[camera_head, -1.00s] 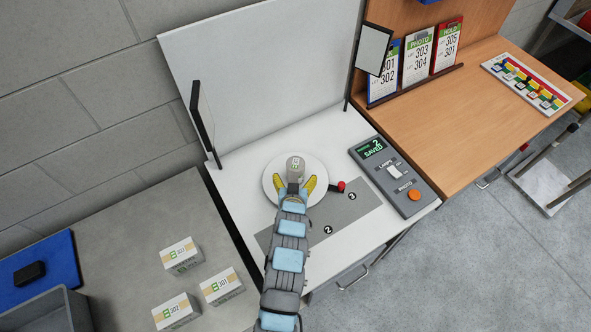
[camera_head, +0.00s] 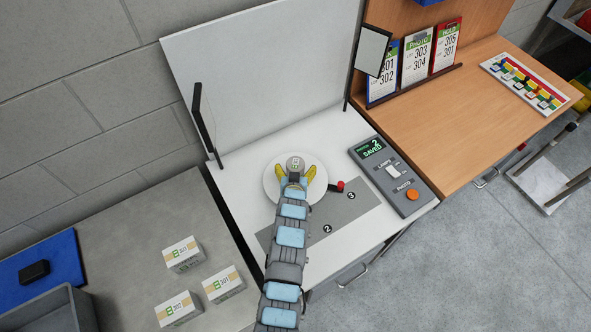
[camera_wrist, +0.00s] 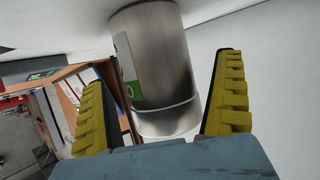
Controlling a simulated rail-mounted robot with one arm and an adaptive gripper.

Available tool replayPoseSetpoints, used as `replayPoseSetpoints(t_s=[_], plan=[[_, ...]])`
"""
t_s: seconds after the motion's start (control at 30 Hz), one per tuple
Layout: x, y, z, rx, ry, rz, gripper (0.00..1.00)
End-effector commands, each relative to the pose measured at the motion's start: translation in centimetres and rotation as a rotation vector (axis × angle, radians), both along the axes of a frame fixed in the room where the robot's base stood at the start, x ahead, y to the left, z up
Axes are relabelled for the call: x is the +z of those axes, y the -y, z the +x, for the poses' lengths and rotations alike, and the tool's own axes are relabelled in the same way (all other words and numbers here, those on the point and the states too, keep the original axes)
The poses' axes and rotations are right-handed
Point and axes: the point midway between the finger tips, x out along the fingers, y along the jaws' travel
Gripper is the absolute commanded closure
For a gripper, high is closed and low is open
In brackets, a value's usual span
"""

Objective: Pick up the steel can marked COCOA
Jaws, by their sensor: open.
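A steel can (camera_head: 295,163) stands on the round white turntable (camera_head: 275,190) in the photo booth. In the wrist view the can (camera_wrist: 160,65) is a plain metal cylinder with a white and green label turned to the left edge; I cannot read COCOA on it. My gripper (camera_head: 296,174) reaches over the turntable with its yellow fingers spread on either side of the can. In the wrist view the open fingers (camera_wrist: 162,105) flank the can, with a clear gap to the right finger. The can's lower part is hidden by my gripper in the head view.
A red-knobbed lever (camera_head: 340,186) is at the turntable's right. A grey control box (camera_head: 393,175) stands farther right. A dark-framed panel (camera_head: 205,125) stands at the booth's left. Several white boxes (camera_head: 223,285) sit on the grey table at lower left.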

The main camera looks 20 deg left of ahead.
Motion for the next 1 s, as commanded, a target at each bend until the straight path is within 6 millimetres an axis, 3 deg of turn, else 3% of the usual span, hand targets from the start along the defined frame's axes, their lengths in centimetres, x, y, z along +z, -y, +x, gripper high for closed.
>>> replayPoseSetpoints(t_s=[0.23,0.4,0.5,0.8,1.0], plan=[[-0.1,0.0,0.0,0.0,-0.001,0.0,0.05],[-0.1,0.0,0.0,0.0,-0.001,0.0,0.54],[-0.1,0.0,0.0,0.0,-0.001,0.0,0.76],[0.0,0.0,0.0,0.0,0.0,0.0,0.77],[1.1,-0.1,0.1,0.001,0.002,0.001,0.77]])
